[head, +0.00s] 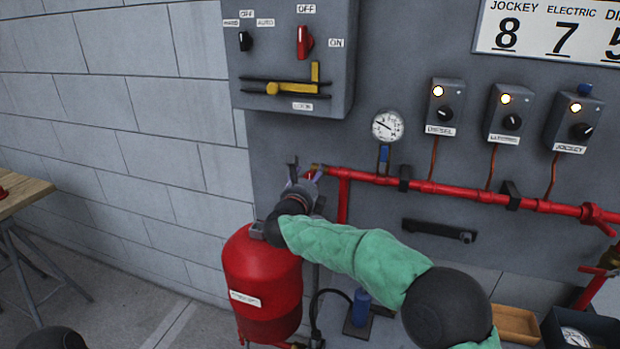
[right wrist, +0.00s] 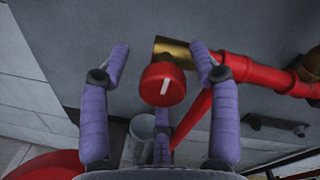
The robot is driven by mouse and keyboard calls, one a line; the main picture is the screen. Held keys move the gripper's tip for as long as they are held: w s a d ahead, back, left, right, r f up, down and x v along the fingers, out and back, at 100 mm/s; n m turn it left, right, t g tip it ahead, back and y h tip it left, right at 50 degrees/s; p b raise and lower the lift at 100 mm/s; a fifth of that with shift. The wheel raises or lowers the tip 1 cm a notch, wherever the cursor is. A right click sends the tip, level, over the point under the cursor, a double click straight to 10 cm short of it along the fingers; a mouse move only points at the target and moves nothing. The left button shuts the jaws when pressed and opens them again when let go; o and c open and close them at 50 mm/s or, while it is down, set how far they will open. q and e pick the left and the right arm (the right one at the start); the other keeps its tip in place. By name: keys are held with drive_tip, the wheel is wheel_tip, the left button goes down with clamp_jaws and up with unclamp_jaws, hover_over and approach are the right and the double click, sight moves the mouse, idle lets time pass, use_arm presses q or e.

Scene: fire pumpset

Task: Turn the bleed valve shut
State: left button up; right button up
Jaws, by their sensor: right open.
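The bleed valve shows in the right wrist view as a round red knob (right wrist: 160,86) with a white mark that runs nearly upright, leaning slightly right. Its brass body (right wrist: 174,50) sits behind it at the end of a red pipe. In the head view the brass end (head: 316,167) shows at the pipe's left end, and my gripper mostly hides the knob. My right gripper (head: 306,174) is open at the valve. In the right wrist view its purple fingers (right wrist: 159,52) stand apart on both sides of the knob, with a third finger below. My left gripper is not in view.
The red pipe (head: 450,188) runs right along the grey panel. A pressure gauge (head: 387,126) stands above it, and a black handle (head: 438,231) is below. A red tank (head: 262,285) stands under my right gripper. A control box (head: 290,55) hangs above.

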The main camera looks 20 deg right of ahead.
drive_tip(key=shift+s, duration=0.1)
drive_tip(key=v, duration=1.1)
drive_tip(key=shift+s+a, duration=0.2)
drive_tip(key=shift+s, duration=0.15)
drive_tip(key=shift+f, duration=0.1)
